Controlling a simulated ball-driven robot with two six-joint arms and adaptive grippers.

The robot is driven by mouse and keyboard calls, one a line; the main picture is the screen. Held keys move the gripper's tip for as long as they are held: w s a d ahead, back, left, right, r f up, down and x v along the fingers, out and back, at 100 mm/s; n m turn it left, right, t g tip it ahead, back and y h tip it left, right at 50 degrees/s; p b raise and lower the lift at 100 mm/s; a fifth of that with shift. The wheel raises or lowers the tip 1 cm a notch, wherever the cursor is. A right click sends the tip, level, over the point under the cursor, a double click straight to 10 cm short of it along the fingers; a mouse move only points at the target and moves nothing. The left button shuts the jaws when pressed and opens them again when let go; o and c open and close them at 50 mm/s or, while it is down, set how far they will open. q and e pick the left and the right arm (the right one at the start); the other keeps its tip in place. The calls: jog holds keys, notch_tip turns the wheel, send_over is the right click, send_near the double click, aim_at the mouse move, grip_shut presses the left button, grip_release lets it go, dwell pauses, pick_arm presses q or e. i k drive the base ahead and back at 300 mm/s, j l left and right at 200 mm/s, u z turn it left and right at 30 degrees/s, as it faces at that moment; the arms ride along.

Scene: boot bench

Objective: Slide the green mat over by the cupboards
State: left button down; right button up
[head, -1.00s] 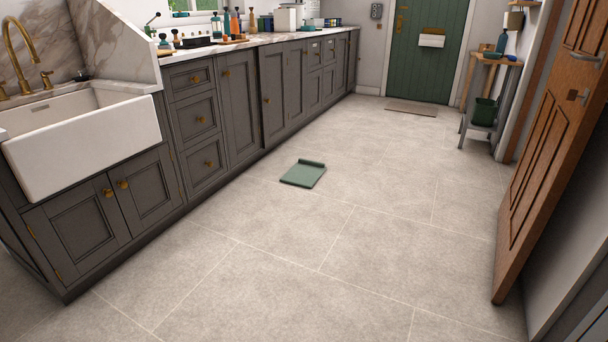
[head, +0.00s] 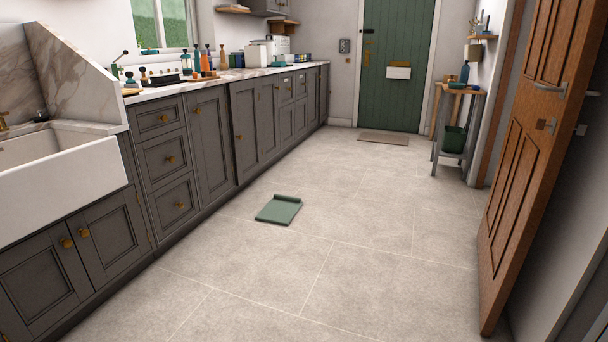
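The green mat (head: 277,210) lies on the tiled floor in the middle of the head view. Its far edge is rolled or raised. It sits a short way out to the right of the row of grey cupboards (head: 173,205), with a strip of bare floor between them. Neither of my grippers is in view.
An open wooden door (head: 535,150) stands on the right. A green door (head: 398,65) with a brown doormat (head: 384,138) is at the far end. A small side table (head: 458,125) holding a green bucket (head: 454,140) stands back right. The floor around the mat is clear.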

aim_at(280, 210)
jog(key=i+u, duration=0.3)
jog(key=i, duration=2.1)
jog(key=i+j+z, duration=0.15)
jog(key=i+z, duration=0.25)
jog(key=i, duration=0.2)
jog(key=i+j+z, duration=0.35)
jog(key=i, duration=0.25)
jog(key=i+j+z, duration=0.75)
jog(key=i+j, duration=0.25)
jog(key=j, duration=0.15)
